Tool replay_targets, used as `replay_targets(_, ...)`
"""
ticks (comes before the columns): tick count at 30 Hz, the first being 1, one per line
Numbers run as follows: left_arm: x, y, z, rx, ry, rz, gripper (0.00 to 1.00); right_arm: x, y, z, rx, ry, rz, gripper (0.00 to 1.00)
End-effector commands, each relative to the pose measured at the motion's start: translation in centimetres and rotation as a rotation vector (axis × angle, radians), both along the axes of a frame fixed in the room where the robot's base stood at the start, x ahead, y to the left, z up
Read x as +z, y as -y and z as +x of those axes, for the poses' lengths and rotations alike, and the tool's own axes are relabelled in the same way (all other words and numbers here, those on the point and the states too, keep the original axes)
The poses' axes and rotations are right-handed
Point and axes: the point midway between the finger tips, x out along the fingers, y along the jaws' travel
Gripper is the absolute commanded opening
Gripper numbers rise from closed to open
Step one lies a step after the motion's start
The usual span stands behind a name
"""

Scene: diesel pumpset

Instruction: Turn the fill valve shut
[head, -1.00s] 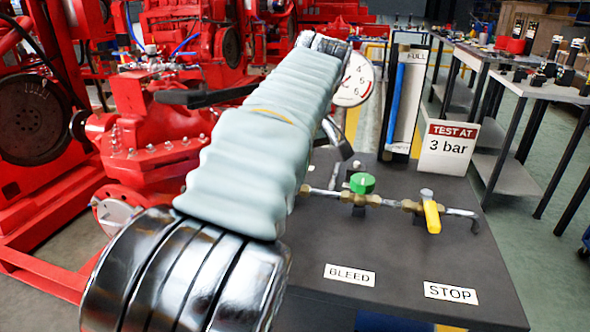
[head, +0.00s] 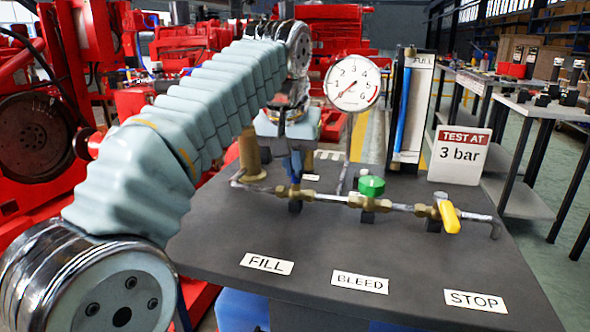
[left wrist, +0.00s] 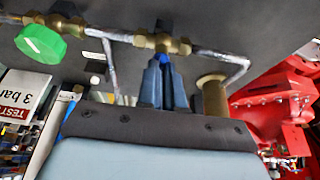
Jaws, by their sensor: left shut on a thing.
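The fill valve (head: 295,194) is the left brass valve on the bench pipe, behind the FILL label (head: 267,263). My left gripper (head: 293,165) comes down on it from above, its fingers shut on the valve's blue handle. In the left wrist view, the fingers (left wrist: 163,84) close around the blue handle (left wrist: 162,55), just beside the brass valve body (left wrist: 161,42). The fingers hide most of the handle, so its exact angle is unclear. My right gripper is in neither view.
Along the pipe are the green bleed knob (head: 371,186) and the yellow stop lever (head: 449,217). A pressure gauge (head: 352,83), a sight tube (head: 404,105) and a "TEST AT 3 bar" sign (head: 460,155) stand behind. A brass post (head: 250,155) stands close left of my gripper.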

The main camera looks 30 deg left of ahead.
Motion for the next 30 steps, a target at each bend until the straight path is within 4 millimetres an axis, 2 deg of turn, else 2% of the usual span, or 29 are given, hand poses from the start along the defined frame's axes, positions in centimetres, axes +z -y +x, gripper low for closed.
replay_targets(17,0.05,-0.03,0.01,-0.031,0.001,0.0,0.0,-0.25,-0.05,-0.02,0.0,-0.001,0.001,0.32)
replay_targets(18,0.05,-0.03,0.01,-0.031,0.001,0.001,0.12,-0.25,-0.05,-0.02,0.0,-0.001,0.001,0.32)
replay_targets(22,0.04,-0.03,0.01,-0.03,0.0,0.001,0.32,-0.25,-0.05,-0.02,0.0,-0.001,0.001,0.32)
replay_targets(30,0.08,-0.03,-0.02,-0.03,0.0,0.001,0.32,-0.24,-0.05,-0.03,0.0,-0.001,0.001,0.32)
